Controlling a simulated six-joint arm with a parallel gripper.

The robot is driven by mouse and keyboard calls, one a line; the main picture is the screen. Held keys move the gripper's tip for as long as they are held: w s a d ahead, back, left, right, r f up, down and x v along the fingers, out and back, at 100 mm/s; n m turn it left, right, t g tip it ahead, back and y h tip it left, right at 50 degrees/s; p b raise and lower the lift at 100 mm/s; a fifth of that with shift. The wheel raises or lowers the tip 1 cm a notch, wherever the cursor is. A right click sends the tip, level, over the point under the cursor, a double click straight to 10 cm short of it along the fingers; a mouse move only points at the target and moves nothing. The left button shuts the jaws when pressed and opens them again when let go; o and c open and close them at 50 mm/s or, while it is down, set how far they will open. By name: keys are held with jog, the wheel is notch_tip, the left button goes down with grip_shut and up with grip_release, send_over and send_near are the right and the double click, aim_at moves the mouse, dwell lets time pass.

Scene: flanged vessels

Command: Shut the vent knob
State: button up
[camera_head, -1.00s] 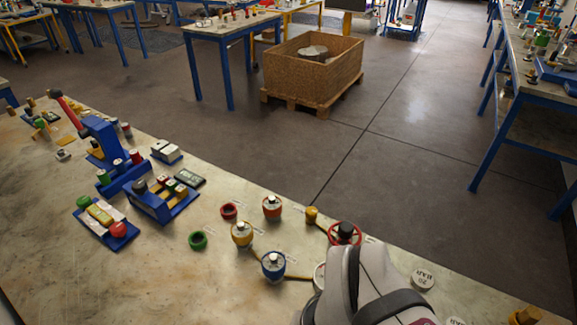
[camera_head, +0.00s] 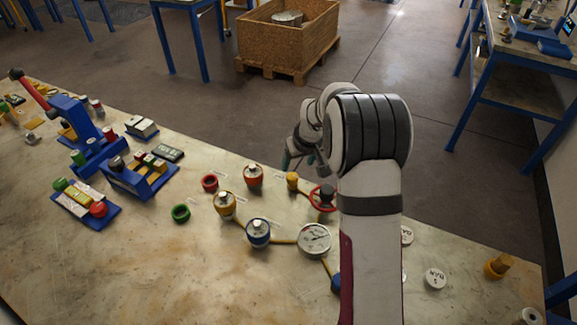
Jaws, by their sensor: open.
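Small tags by the fittings are too small to read, so I cannot tell which one is the vent knob. The candidates are a yellow knob (camera_head: 292,182), a red handwheel (camera_head: 323,197) partly behind my arm, and a blue piece (camera_head: 336,284) mostly hidden by my arm. Flanged vessels with yellow (camera_head: 225,206), blue (camera_head: 258,233) and red (camera_head: 253,177) bodies stand upright on the bench, with yellow pipe between some of them. My gripper (camera_head: 299,160) is small and partly hidden by my wrist, open, above and beyond the yellow knob, apart from it.
A white dial gauge (camera_head: 314,239) stands beside my arm. Blue stands (camera_head: 138,176) with coloured parts fill the bench's left. The front of the bench (camera_head: 190,285) is clear. A wooden crate (camera_head: 287,40) stands on the floor beyond.

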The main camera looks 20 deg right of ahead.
aim_at(293, 176)
jog(key=x, duration=0.9)
jog(key=shift+w+f, duration=0.1)
jog(key=shift+f, duration=0.3)
jog(key=shift+c, duration=0.2)
grip_shut()
